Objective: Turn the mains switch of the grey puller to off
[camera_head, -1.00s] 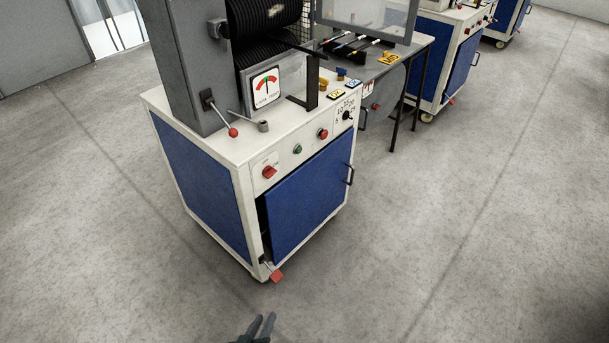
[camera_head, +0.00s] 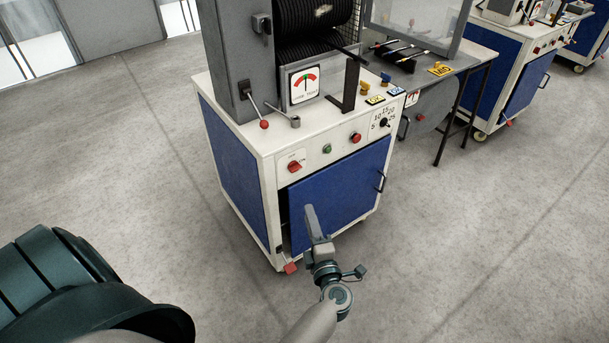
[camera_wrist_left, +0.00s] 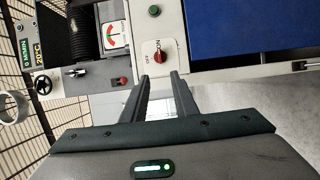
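The grey puller (camera_head: 238,75) stands on a white and blue cabinet. Its mains switch (camera_head: 294,166), a red rotary knob on a light plate, is at the left of the white front panel. In the left wrist view the knob (camera_wrist_left: 154,50) shows close up, with ON and OFF lettering beside it; I cannot tell its setting for sure. My left gripper (camera_head: 310,209) is in front of the cabinet, below the switch in the picture. In the wrist view its two fingers (camera_wrist_left: 161,76) are apart and empty, their tips just short of the knob. My right gripper is not in view.
A green button (camera_head: 327,148), a red button (camera_head: 357,138) and a black dial (camera_head: 384,122) sit along the same panel. The blue door (camera_head: 345,185) hangs slightly ajar. A red-tipped lever (camera_head: 264,125) stands above.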

